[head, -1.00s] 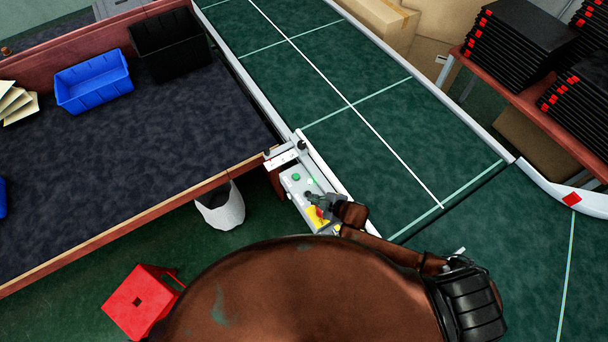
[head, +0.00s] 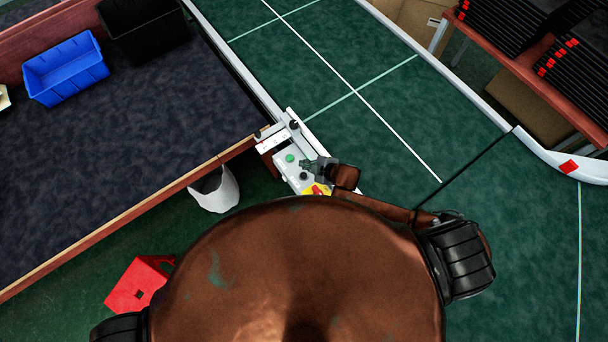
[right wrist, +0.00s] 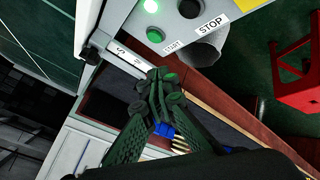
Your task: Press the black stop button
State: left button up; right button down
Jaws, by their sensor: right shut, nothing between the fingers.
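The control box (head: 282,169) is a pale panel beside the conveyor. Its black stop button (head: 303,176) shows in the head view, and in the right wrist view the black button (right wrist: 190,8) sits at the top edge above a STOP label (right wrist: 212,23). A green START button (right wrist: 155,35) is beside it; it shows in the head view too (head: 290,158). My right gripper (head: 308,165) is over the box, close to both buttons. In the right wrist view its fingertips (right wrist: 160,78) are closed together, empty, and appear apart from the black button. My left gripper is out of view.
A red emergency knob on a yellow plate (head: 318,190) is at the box's near end. A white bracket (head: 279,139) stands at its far end. The dark-topped table (head: 130,150) is left, the green conveyor (head: 400,130) right. A red stool (head: 138,285) stands on the floor.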

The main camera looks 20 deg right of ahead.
jog(key=b, duration=0.7)
send_over(305, 177)
notch_tip(305, 177, down, 7)
jog(key=shift+r, duration=0.1)
jog(key=shift+w+f+b, duration=0.1)
jog(key=shift+f+b, duration=0.25)
jog(key=shift+f, duration=0.45)
jog(key=shift+f, duration=0.15)
jog(key=shift+f, duration=0.25)
jog(key=shift+f, duration=0.5)
dwell(0.8)
jog(key=shift+r, duration=0.1)
jog(key=shift+r+p, duration=0.8)
jog(key=shift+p, duration=0.1)
